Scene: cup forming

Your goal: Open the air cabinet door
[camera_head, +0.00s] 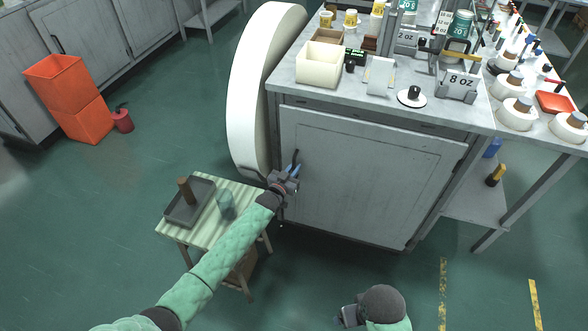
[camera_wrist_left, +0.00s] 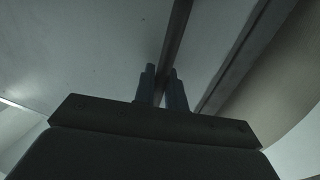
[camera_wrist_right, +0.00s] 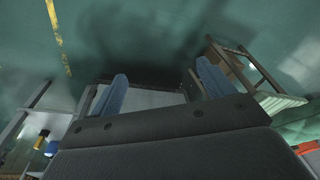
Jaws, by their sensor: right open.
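The grey air cabinet door (camera_head: 375,170) is on the front of the cabinet under the worktop. It looks flush with the cabinet front. Its dark handle (camera_head: 296,157) stands near the door's left edge. My left gripper (camera_head: 293,171) is at this handle, its blue fingers around it. In the left wrist view, the left gripper (camera_wrist_left: 161,88) has its fingers close together, with a dark bar running between them. My right gripper (camera_head: 345,316) is low over the floor, away from the door. In the right wrist view, the right gripper (camera_wrist_right: 162,90) is open and empty.
A small striped table (camera_head: 232,222) with a dark tray (camera_head: 187,213) stands beneath my left arm. A large white rounded body (camera_head: 252,90) stands left of the cabinet. The worktop (camera_head: 310,93) holds several containers and instruments. The floor before the door is clear.

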